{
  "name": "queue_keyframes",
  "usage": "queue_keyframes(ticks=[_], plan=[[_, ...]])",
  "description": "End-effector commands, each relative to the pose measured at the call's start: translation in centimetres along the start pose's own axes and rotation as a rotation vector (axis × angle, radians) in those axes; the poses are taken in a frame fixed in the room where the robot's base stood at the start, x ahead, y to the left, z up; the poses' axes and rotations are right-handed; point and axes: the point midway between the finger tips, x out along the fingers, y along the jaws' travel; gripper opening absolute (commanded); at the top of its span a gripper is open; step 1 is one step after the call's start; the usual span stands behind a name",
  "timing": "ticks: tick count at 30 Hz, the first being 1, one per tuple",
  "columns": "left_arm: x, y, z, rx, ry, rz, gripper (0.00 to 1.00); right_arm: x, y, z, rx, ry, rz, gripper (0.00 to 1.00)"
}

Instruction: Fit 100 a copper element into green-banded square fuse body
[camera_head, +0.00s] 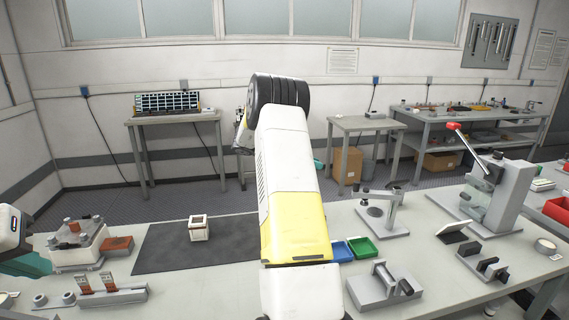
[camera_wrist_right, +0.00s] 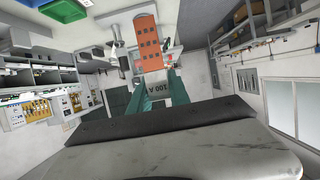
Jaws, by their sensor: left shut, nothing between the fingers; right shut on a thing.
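A copper element (camera_wrist_right: 150,45), an orange plate with several dark holes, shows in the right wrist view. Its pale lower end reads "100 A". My right gripper (camera_wrist_right: 160,88) is shut on this end with its teal fingers, and the plate points away from it. In the head view my raised right arm hides the held element. A small whitish square fuse body (camera_head: 198,230) with a dark reddish top stands upright on the dark mat (camera_head: 160,250); I cannot make out a green band. My left gripper (camera_head: 28,266) is at the left edge, shut and empty, partly cut off.
Two copper-coloured pieces (camera_head: 96,284) stand in a grey rack at front left. A fixture (camera_head: 78,246) stands behind it. Blue (camera_head: 340,252) and green (camera_head: 362,248) trays, a grey clamp (camera_head: 382,288) and a lever press (camera_head: 495,195) are to the right. The mat is otherwise clear.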

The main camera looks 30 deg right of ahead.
Motion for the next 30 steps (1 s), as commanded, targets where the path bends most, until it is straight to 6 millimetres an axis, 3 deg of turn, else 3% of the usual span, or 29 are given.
queue_keyframes(ticks=[14,30], plan=[[0.0,0.0,0.0,0.000,0.000,0.000,0.00,-0.3,0.2,0.2,0.007,-0.002,0.013,0.00],[0.0,0.0,0.0,0.000,0.000,0.000,0.00,1.6,0.2,4.6,0.006,-0.002,0.013,0.00]])
